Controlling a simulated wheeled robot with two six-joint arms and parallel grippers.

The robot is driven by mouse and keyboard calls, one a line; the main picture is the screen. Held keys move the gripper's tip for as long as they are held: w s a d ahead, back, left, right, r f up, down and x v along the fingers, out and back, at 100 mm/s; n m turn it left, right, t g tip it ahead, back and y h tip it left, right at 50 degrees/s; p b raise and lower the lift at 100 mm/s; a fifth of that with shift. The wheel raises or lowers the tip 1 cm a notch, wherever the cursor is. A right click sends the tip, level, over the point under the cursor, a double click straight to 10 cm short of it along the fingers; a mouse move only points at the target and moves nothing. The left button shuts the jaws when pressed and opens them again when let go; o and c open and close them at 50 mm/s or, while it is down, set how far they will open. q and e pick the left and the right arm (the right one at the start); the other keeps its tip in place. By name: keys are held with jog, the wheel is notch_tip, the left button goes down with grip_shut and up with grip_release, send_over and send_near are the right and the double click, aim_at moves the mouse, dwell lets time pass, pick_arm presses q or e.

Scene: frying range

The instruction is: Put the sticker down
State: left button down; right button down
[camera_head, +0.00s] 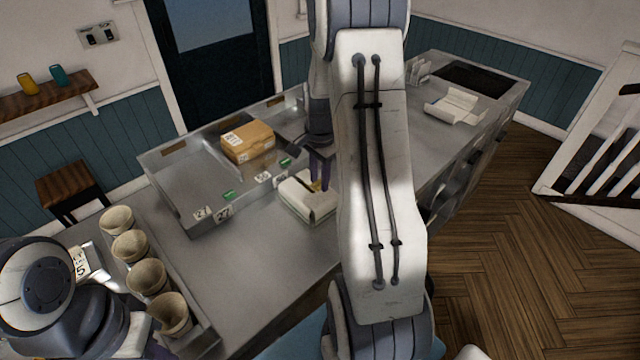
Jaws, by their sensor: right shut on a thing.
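A steel tray (150,160) on the counter holds a cardboard box (248,141). Numbered labels (223,214) lie at its front edge. Several cups (130,245) stand in a rack at left. An open carton (455,107) lies far right. The front counter is clear.

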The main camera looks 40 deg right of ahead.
aim_at(320, 197)
notch_tip(320, 197, down, 3)
jog(key=shift+s+f+p, duration=0.1)
jog(key=shift+f+p, duration=0.05)
jog(key=shift+p, duration=0.4)
jog(key=shift+f, duration=0.1)
jog(key=shift+f, duration=0.15)
